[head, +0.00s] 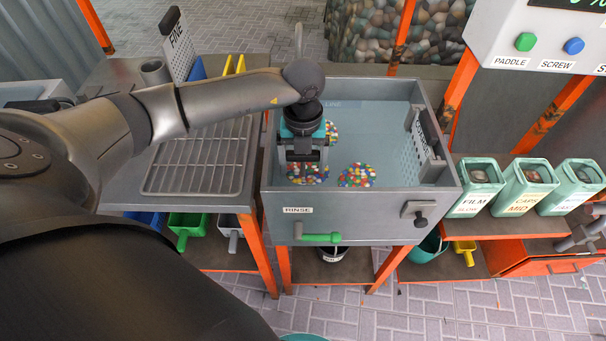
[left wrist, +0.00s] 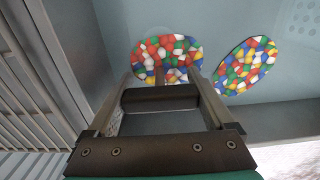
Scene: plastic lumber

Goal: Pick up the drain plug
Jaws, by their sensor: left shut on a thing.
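My left gripper (head: 303,160) reaches down into the left part of the grey rinse tank (head: 345,215). In the left wrist view its two fingers (left wrist: 165,92) stand apart, shut on the ends of a dark horizontal bar (left wrist: 160,97). I take this bar to be the handle of the drain plug. The rest of the plug is hard to make out, and I cannot tell whether it is clear of the tank floor. My right gripper is not in view.
Round patches of coloured pellets (head: 357,175) lie in the tank near the gripper. A perforated panel (head: 421,139) stands at the tank's right side. A wire rack (head: 200,165) is to the left; green bins (head: 527,185) stand to the right.

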